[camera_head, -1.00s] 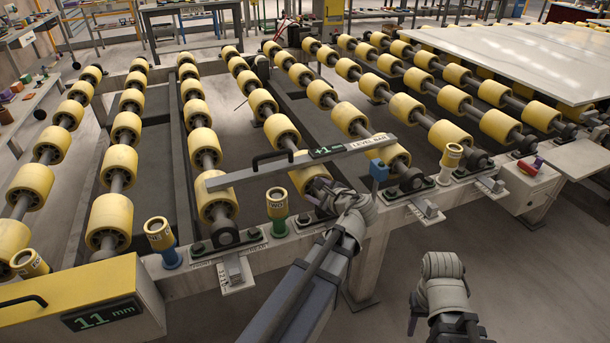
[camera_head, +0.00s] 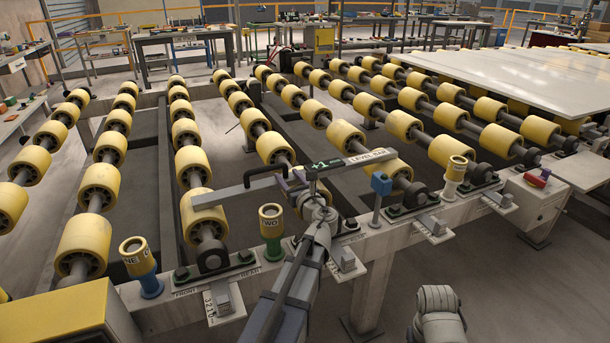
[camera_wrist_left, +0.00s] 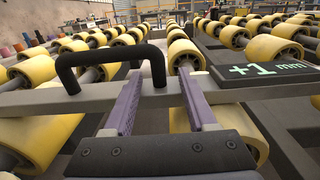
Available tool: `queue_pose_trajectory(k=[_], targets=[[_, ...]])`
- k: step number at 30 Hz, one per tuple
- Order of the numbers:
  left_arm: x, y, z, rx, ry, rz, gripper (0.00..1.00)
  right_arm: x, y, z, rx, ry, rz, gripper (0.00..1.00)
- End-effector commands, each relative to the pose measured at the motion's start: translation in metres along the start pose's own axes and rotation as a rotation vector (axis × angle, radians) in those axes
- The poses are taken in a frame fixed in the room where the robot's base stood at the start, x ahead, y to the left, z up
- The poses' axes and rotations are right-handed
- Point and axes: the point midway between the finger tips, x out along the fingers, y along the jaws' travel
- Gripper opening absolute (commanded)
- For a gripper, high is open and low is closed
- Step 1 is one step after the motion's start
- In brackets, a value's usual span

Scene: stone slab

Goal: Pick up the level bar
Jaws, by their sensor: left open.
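The level bar (camera_head: 237,194) is a long grey bar lying across the yellow rollers near the frame's front. It has a black handle (camera_head: 265,168), a dark "+1 mm" display and a pale label strip. In the left wrist view, the handle (camera_wrist_left: 108,52) stands up from the bar (camera_wrist_left: 40,98), left of the display (camera_wrist_left: 265,70). My left gripper (camera_head: 296,182) is open at the bar. Its purple fingers (camera_wrist_left: 158,82) appear on either side of the handle's right leg; contact is not clear. My right arm shows at bottom right, its fingers out of view.
Yellow rollers (camera_head: 184,133) run back in rows. A yellow box (camera_head: 60,325) is at front left. A large pale slab (camera_head: 490,75) lies at back right.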

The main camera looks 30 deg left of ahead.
Motion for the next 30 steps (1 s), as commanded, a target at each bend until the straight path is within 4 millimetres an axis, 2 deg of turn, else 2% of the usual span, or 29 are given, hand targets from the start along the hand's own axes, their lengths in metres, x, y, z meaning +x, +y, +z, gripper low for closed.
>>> queue_pose_trajectory(k=[7,12,16,23,25,30], targets=[[0.009,0.0,0.004,-0.001,0.0,0.001,0.57,-0.004,0.0,0.0,0.0,0.0,-0.001,0.5],[0.032,0.001,0.014,-0.002,0.001,0.002,0.57,-0.014,0.001,0.001,0.001,0.0,-0.002,0.5],[0.05,0.001,0.011,-0.002,0.0,0.001,0.57,-0.011,0.001,0.001,0.001,0.0,-0.002,0.5],[0.052,0.002,0.011,-0.002,0.0,0.0,0.57,-0.011,0.001,0.001,0.001,0.0,-0.002,0.5],[0.052,0.002,0.011,-0.002,0.0,0.0,0.53,-0.011,0.001,0.001,0.001,0.0,-0.002,0.5],[0.052,0.002,0.011,-0.002,0.0,0.0,0.33,-0.011,0.001,0.001,0.0,0.0,-0.002,0.5]])
